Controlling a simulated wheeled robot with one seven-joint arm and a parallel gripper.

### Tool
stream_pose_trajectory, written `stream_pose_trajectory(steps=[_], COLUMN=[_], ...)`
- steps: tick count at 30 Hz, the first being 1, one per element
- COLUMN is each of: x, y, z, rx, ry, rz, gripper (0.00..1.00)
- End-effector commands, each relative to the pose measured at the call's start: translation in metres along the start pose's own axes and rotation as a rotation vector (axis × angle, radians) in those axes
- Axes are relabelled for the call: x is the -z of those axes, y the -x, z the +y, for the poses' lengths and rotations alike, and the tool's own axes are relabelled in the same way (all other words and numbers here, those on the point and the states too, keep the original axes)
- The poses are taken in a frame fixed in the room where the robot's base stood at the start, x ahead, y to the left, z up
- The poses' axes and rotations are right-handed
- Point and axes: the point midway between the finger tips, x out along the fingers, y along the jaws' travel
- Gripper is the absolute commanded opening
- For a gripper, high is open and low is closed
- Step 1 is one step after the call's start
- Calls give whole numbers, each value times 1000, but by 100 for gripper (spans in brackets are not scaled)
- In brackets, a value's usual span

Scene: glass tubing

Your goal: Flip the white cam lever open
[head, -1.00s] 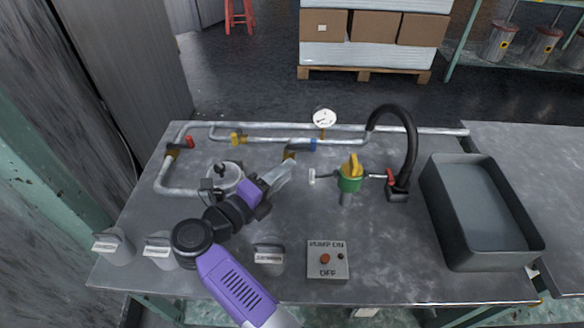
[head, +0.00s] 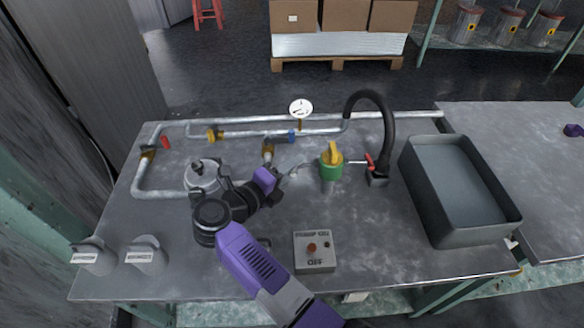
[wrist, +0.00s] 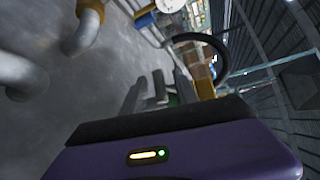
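The green valve body (head: 331,171) with its yellow handle (head: 333,152) stands right of my gripper in the head view. The yellow handle also shows in the wrist view (wrist: 204,82). A thin pale rod (head: 307,166) runs from the green body towards my gripper. The white cam lever cannot be made out clearly now; the spot at the rod's left end is small and partly covered by my gripper. My gripper (head: 286,173) is at that end, left of the green body. Its grey fingers (wrist: 158,88) point towards the valve in the wrist view. Their gap is unclear.
A red lever (head: 369,161) and black hose (head: 391,125) stand right of the valve. Behind are pipes with a blue fitting (head: 291,136) and gauge (head: 301,108). A pump box (head: 315,252) lies in front, a grey tray (head: 482,232) right. Bare tabletop lies between box and tray.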

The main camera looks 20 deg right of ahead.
Motion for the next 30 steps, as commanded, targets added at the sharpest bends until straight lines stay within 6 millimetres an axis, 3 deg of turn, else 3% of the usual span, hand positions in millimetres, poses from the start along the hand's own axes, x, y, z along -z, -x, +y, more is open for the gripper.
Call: stream_pose_trajectory(steps=[5, 11, 30], x=[0, 0, -3], y=[0, 0, 4], z=[0, 0, -13], rx=[0, 0, -105], ry=[0, 0, -102], rz=[-1, -1, 1], gripper=[36, 0, 0])
